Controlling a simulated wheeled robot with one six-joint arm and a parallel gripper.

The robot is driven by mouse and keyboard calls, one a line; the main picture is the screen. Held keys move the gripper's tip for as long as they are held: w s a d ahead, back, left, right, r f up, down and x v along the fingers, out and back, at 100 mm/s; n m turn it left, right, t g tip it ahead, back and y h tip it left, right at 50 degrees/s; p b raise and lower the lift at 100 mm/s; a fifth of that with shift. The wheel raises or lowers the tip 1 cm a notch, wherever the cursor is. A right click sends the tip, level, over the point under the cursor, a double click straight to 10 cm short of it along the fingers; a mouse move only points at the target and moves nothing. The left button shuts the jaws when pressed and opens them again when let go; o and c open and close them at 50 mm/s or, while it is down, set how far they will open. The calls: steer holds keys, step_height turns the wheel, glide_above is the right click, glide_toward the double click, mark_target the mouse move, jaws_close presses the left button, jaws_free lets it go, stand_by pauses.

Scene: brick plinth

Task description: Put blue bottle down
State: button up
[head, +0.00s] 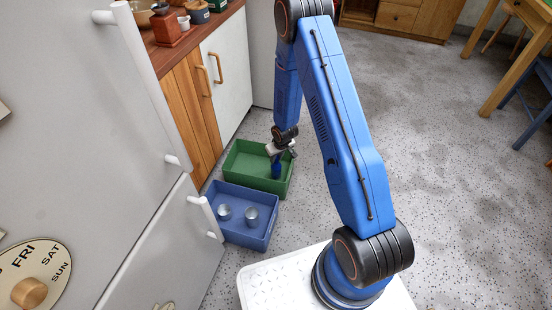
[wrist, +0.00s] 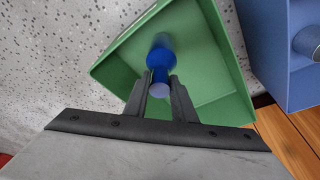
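The blue bottle (head: 276,170) is upright inside the green crate (head: 243,180), near its right side in the head view. In the wrist view the bottle (wrist: 160,53) shows its round blue shoulder and pale cap between the fingers. My gripper (wrist: 159,82) is shut on the bottle near its neck; in the head view the gripper (head: 280,153) is just above it. The rest of the green crate's floor (wrist: 205,75) looks empty.
A blue crate (head: 238,237) with two grey metal cans (head: 251,215) stands beside the green crate. A wooden and white cabinet (head: 228,70) is behind it, and a fridge (head: 75,110) is at left. Speckled floor (head: 430,130) is clear at right.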

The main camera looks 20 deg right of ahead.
steer(key=o, duration=0.3)
steer(key=shift+r, duration=0.1)
steer(key=s+d+r+m+t+h, duration=0.1)
steer(key=s+d+r, duration=0.25)
steer(key=r, duration=1.05)
steer(key=s+d+r+h, duration=0.15)
steer(key=s+r, duration=0.35)
steer(key=r, duration=0.9)
steer(key=s+d+r+m+t+h, duration=0.1)
steer(key=s+d+r, duration=0.3)
steer(key=r, duration=1)
steer(key=s+a+r+y, duration=0.1)
steer(key=s+r, duration=0.3)
steer(key=s, duration=0.5)
steer(key=s+a+r, duration=0.2)
steer(key=s+r, duration=0.2)
steer(key=s, duration=0.5)
steer(key=s+a+r+y, duration=0.1)
steer(key=s+a+r, duration=0.1)
steer(key=s+r, duration=0.3)
steer(key=shift+s+a+r+m+y, duration=0.1)
steer(key=shift+s+a+m+y, duration=0.1)
steer(key=shift+s, duration=1)
steer(key=shift+s+a+m+y, duration=0.1)
steer(key=shift+s+y, duration=0.05)
steer(key=shift+s, duration=1)
